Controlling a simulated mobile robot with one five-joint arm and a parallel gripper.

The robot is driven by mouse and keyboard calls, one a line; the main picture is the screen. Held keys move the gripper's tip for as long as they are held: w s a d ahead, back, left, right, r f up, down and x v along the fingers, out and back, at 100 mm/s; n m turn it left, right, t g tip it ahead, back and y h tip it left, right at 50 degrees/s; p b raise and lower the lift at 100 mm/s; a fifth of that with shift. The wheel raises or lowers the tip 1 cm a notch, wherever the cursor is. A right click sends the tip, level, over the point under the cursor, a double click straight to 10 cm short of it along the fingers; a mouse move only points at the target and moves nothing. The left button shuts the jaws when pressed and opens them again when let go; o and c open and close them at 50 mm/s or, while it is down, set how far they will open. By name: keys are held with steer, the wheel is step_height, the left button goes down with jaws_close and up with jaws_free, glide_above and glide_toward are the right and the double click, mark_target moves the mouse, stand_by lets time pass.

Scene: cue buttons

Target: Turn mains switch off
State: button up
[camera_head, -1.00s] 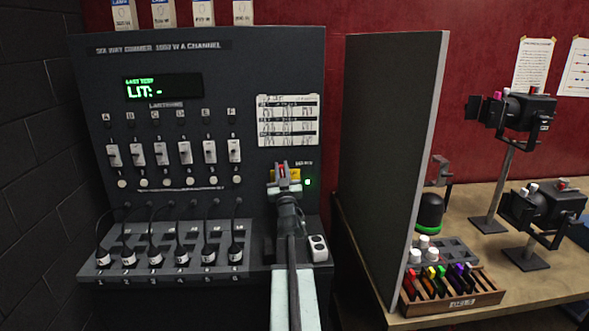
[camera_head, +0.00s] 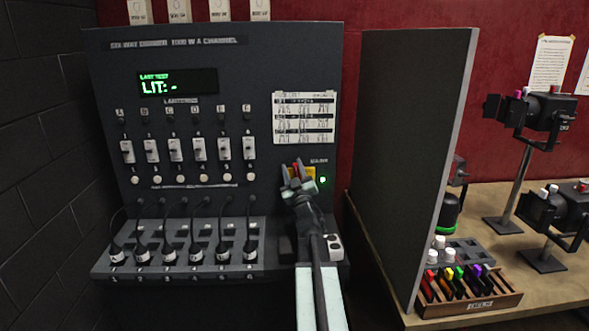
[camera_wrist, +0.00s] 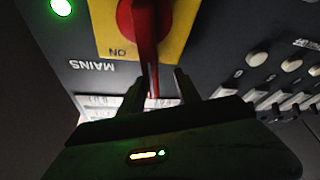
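The mains switch is a red handle on a yellow plate. In the head view the mains switch (camera_head: 309,173) is mostly hidden behind my gripper (camera_head: 298,180). In the wrist view, which is upside down, the red handle (camera_wrist: 146,35) points straight down the picture, with "ON" printed beside it on the yellow plate (camera_wrist: 182,25). My gripper (camera_wrist: 160,88) is open, its two dark fingers on either side of the handle's end. I cannot tell whether a finger touches it. A green lamp (camera_head: 323,180) beside the switch is lit.
The dimmer panel (camera_head: 240,90) carries a row of sliders and a display (camera_head: 178,85) reading "LIT: -". Plugged cables stand on its ledge (camera_head: 180,272).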

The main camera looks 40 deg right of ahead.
steer(key=shift+w+a, duration=0.15)
steer(key=b+v, duration=0.2)
steer(key=v, duration=0.6)
steer(key=shift+b, duration=0.4)
